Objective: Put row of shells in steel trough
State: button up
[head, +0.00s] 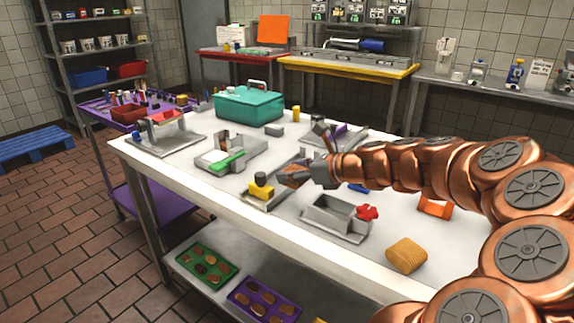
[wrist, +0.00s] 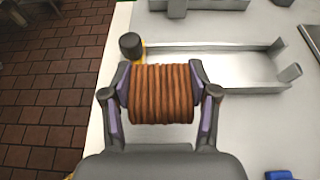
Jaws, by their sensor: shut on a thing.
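The row of shells (wrist: 161,95) is a brown block of thin ribs in the middle of the wrist view. My gripper (wrist: 160,78) is shut on it, one finger at each end. A long, shallow steel trough (wrist: 235,68) lies just beyond it, with a black knob on a yellow block (wrist: 131,46) at its left end. The shells overlap the trough's near side in this view; their height above it is unclear.
A steel box with a red knob (head: 335,215) stands in front of the trough. A steel fixture with a green handle (head: 228,160) and a teal case (head: 248,105) are behind it. A ribbed tan block (head: 406,256) lies front right. The white tabletop is clear around it.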

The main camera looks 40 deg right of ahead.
jog(key=w+d, duration=0.2)
jog(key=w, duration=0.1)
jog(key=w+d+f, duration=0.1)
jog(key=w+d, duration=0.2)
jog(key=w, duration=0.1)
jog(key=w+d, duration=0.2)
jog(key=w, duration=0.1)
jog(key=shift+w+d+f, duration=0.15)
jog(key=shift+w, duration=0.1)
jog(key=shift+f+b, duration=0.45)
jog(key=shift+f, duration=1.3)
jog(key=o, duration=1.2)
jog(key=shift+f, duration=0.1)
jog(key=shift+c, duration=0.2)
jog(key=shift+s+d+r, duration=0.1)
jog(key=shift+s+r, duration=0.1)
jog(key=shift+r, duration=0.05)
jog(key=v, duration=1.1)
jog(key=shift+s+r+p, duration=0.15)
jog(key=shift+s+p, duration=0.1)
jog(key=shift+p, duration=0.15)
